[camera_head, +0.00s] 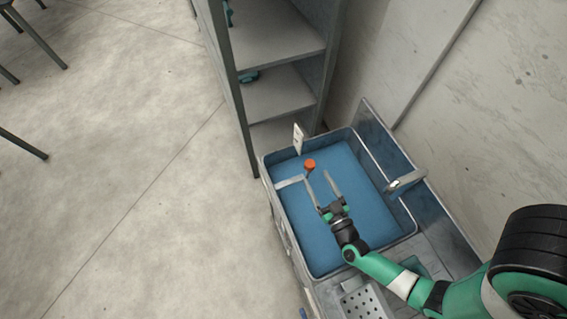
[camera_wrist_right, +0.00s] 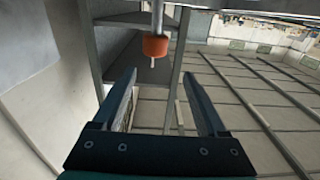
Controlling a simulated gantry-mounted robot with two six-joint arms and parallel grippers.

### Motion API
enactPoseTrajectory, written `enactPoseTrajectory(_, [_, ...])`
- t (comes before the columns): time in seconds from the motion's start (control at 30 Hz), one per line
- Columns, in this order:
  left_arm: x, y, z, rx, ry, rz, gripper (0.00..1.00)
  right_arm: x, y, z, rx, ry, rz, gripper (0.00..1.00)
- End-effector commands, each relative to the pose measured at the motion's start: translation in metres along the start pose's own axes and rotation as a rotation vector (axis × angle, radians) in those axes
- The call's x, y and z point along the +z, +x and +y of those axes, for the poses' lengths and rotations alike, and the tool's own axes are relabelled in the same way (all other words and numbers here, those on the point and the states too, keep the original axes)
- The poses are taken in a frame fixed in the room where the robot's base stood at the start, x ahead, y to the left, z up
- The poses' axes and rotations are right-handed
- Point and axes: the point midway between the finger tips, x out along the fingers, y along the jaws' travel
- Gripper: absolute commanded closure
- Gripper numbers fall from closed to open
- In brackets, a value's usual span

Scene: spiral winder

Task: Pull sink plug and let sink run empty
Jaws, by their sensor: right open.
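The sink (camera_head: 382,246) is a grey basin with a flat blue surface filling its inside, which looks like water. An orange knob (camera_head: 310,164), likely the plug's handle, shows near the far left part of the basin. In the right wrist view the orange knob (camera_wrist_right: 156,46) sits on a thin rod, beyond the fingertips and between their lines. My right gripper (camera_head: 316,174) is over the basin, open and empty, its fingers pointing towards the knob and apart from it. The fingers also show in the right wrist view (camera_wrist_right: 160,76). The drain is not visible. My left gripper is not in view.
A grey tap (camera_head: 404,183) reaches over the basin's right side. A white tag (camera_head: 298,138) stands at the far rim. A tall grey shelf (camera_head: 276,95) stands just behind the sink. A perforated drainer (camera_head: 363,300) lies at the near end.

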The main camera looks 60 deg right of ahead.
Motion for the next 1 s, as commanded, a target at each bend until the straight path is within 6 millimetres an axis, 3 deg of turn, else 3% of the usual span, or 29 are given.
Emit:
enactPoseTrajectory(0.03, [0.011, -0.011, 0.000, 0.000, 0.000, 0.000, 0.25, 0.021, -0.008, 0.006, 0.008, -0.008, -0.017, 0.25])
enactPoseTrajectory(0.33, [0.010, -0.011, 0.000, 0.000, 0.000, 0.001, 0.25, 0.018, 0.000, 0.007, 0.014, -0.005, -0.014, 0.25])
enactPoseTrajectory(0.8, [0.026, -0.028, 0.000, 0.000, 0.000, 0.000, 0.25, 0.020, 0.093, 0.008, 0.012, -0.006, -0.012, 0.25])
enactPoseTrajectory(1.0, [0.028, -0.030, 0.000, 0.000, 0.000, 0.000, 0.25, 0.019, 0.109, 0.008, 0.011, -0.006, -0.015, 0.25])
